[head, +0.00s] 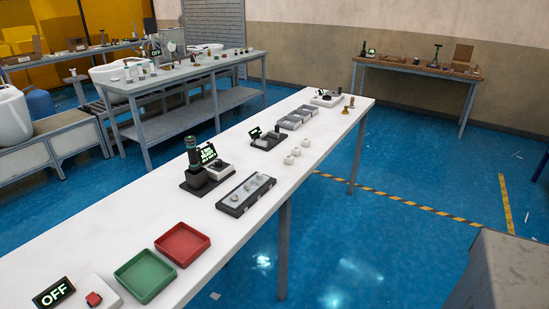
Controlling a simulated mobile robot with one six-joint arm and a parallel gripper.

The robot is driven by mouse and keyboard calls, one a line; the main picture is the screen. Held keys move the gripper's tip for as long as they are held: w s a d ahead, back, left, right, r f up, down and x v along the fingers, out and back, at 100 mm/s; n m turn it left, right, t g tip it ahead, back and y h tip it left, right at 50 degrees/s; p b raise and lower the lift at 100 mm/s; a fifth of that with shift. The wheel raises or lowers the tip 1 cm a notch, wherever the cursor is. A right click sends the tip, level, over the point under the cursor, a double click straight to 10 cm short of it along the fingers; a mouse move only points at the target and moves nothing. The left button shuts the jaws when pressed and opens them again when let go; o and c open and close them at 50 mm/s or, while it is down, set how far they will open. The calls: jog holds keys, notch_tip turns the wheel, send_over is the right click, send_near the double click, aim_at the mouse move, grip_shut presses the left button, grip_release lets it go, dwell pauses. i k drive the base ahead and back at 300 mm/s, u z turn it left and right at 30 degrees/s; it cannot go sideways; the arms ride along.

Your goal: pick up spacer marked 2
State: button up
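Three small white cylinders stand in a row near the right edge of the long white table (215,240) in the head view. The nearest white cylinder (289,159) is at the lower left of the row, the middle white cylinder (296,151) is just behind it, and the far white cylinder (306,142) is a little apart. They look like spacers, but no number is readable on any of them, so I cannot tell which is marked 2. My gripper is not in view.
On the table are a green tray (148,274), a red tray (183,244), a dark holder (246,194) with small round parts, a dark upright device (194,160), a small display device (268,138) and grey bins (290,122). Blue floor (345,230) is open at right.

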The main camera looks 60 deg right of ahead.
aim_at(296, 150)
jog(key=u, duration=0.9)
jog(key=k, duration=1.75)
jog(key=z, duration=0.85)
jog(key=i, duration=0.4)
